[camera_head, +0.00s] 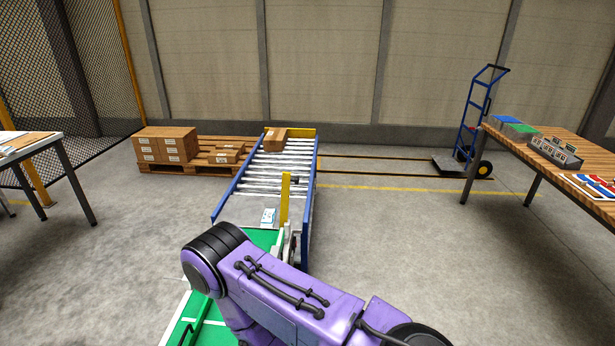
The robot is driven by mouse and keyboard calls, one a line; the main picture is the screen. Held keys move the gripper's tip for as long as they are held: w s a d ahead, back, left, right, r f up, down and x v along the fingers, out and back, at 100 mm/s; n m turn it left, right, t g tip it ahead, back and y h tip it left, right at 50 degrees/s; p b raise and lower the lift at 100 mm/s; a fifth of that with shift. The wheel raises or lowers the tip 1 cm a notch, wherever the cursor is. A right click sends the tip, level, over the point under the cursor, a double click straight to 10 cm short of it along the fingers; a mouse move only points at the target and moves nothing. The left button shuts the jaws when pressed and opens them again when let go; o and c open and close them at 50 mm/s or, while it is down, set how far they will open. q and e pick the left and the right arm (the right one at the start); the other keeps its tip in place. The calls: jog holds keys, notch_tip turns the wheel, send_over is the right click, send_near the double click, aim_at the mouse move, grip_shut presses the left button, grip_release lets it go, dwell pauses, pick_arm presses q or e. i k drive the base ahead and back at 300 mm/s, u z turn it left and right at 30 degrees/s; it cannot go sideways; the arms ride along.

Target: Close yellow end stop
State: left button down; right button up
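The yellow end stop (284,203) is a narrow upright bar at the near end of the roller conveyor (310,205). A small dark knob shows near its top. My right arm, purple, comes in from the lower right and reaches toward the base of the bar. Grey and white parts that look like my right gripper (289,242) show just below the bar, partly hidden behind the arm. I cannot tell whether they touch the bar or whether the fingers are open. My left gripper is not in view.
A cardboard box (275,138) sits at the conveyor's far end, by a yellow edge. A green surface (262,238) adjoins its near end. A pallet (190,168) with boxes stands behind left, a blue hand truck (472,130) behind right.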

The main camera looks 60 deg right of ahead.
aim_at(286, 179)
jog(key=k, duration=0.35)
jog(key=z, duration=1.6)
jog(key=i, duration=0.45)
jog(key=k, duration=1.25)
jog(key=z, duration=0.75)
jog(key=i, duration=1.4)
jog(key=u, duration=0.35)
